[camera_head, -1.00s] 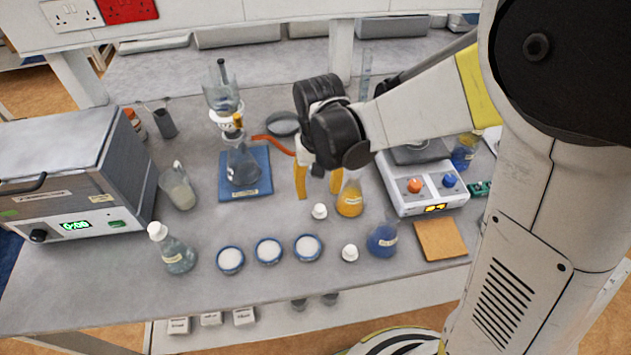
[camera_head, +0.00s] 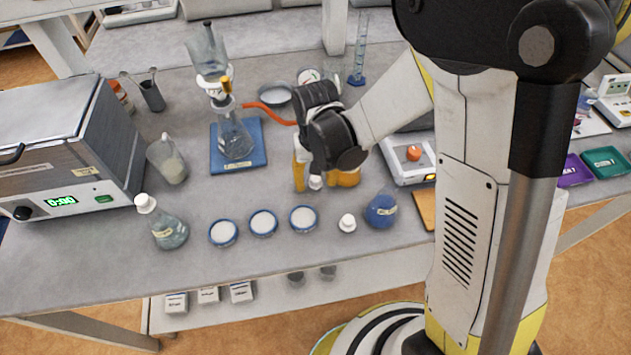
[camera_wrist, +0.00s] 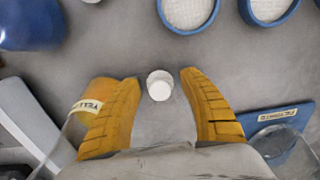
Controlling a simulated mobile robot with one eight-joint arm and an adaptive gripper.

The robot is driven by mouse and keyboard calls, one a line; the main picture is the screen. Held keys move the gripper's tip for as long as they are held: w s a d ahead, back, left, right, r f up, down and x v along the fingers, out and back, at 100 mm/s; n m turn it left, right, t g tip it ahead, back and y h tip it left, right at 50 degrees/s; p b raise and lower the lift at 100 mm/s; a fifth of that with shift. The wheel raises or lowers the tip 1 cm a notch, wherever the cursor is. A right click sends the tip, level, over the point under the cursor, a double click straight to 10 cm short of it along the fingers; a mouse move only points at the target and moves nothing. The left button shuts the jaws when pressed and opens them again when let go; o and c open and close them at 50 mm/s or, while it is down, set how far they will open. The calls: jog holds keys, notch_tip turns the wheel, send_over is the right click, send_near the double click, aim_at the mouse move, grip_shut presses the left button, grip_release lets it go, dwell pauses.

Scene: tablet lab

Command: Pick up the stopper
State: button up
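A small white stopper (camera_head: 316,182) stands on the grey bench, partly covered by my gripper in the head view. In the wrist view the stopper (camera_wrist: 160,86) sits between my two yellow fingertips, with a gap on each side. My gripper (camera_wrist: 161,78) is open and points down over it; it also shows in the head view (camera_head: 321,176). A second white stopper (camera_head: 347,223) stands nearer the front edge, beside a blue flask (camera_head: 381,211). A flask of yellow liquid (camera_wrist: 92,103) is close beside my left finger in the wrist view.
Several blue-rimmed dishes (camera_head: 264,223) stand in front of the gripper. A capped flask (camera_head: 168,234) is at front left. A clear flask (camera_head: 234,140) stands on a blue base (camera_head: 215,161), with an orange tube (camera_head: 268,113) beside it. A hotplate-like device (camera_head: 407,165) is right.

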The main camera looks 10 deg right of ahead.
jog(key=c, duration=0.6)
jog(key=shift+o, duration=0.2)
